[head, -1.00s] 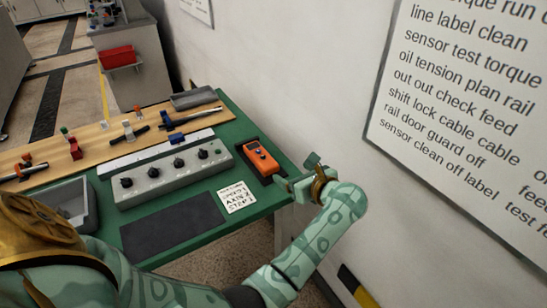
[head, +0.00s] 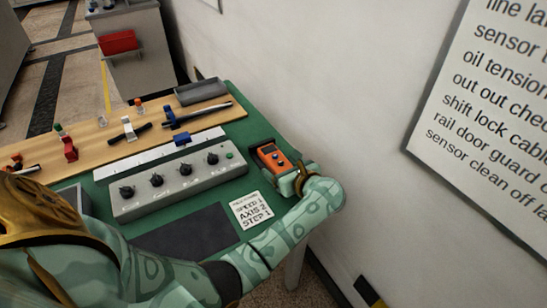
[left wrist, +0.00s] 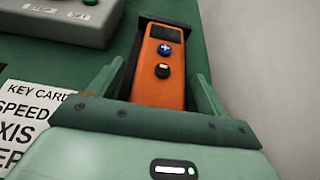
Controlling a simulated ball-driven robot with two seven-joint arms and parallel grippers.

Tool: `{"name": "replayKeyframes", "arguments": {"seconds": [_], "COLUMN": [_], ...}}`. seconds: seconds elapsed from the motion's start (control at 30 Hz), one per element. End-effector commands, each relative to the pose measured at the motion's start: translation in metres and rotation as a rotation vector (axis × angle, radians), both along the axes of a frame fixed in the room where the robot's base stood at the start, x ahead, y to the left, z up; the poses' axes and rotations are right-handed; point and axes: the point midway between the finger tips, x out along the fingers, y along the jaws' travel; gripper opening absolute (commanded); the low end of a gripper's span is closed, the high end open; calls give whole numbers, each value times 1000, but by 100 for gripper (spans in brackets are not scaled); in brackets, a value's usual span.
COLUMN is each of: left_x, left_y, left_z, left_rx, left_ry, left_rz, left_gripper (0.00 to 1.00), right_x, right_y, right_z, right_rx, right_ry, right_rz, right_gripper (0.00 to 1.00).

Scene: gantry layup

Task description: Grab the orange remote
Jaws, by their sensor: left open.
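The orange remote (head: 272,159) lies in a dark holder on the green table, near its right edge. It has a dark screen, a blue button and a black button, clear in the left wrist view (left wrist: 160,72). My left gripper (head: 279,170) is at the near end of the remote. In the left wrist view its open fingers (left wrist: 152,88) stand on either side of the remote, with gaps visible. The remote's near end is hidden behind the gripper body. My right gripper is not in view.
A grey control box (head: 180,184) with several black knobs stands left of the remote. A white key card (head: 252,210) and a dark mat (head: 186,236) lie nearer. A wall (head: 330,110) rises close on the right. A wooden board (head: 95,148) holds tools behind.

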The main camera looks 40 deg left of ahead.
Motion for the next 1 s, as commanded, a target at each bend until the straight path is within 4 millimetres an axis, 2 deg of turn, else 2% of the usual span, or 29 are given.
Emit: {"name": "replayKeyframes", "arguments": {"seconds": [0.2, 0.23, 0.4, 0.43, 0.73, 0.87, 1.0], "left_x": [0, 0, -1, -1, -1, 0, 0], "left_y": [1, 1, 1, 1, 1, 1, 0], "left_z": [-2, -2, -2, -2, 3, 27, 61], "left_rx": [-2, -1, -1, -1, -2, -2, -3], "left_ry": [0, 0, 0, 1, 0, -6, -7], "left_rz": [-1, -1, -1, 0, 0, 0, 0], "left_gripper": [78, 75, 28, 22, 22, 22, 22], "right_x": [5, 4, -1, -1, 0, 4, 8], "right_y": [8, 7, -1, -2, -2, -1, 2], "right_z": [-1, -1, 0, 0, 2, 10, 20], "right_rx": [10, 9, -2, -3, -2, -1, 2], "right_ry": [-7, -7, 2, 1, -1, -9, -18], "right_rz": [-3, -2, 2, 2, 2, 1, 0], "right_gripper": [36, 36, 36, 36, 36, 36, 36]}}
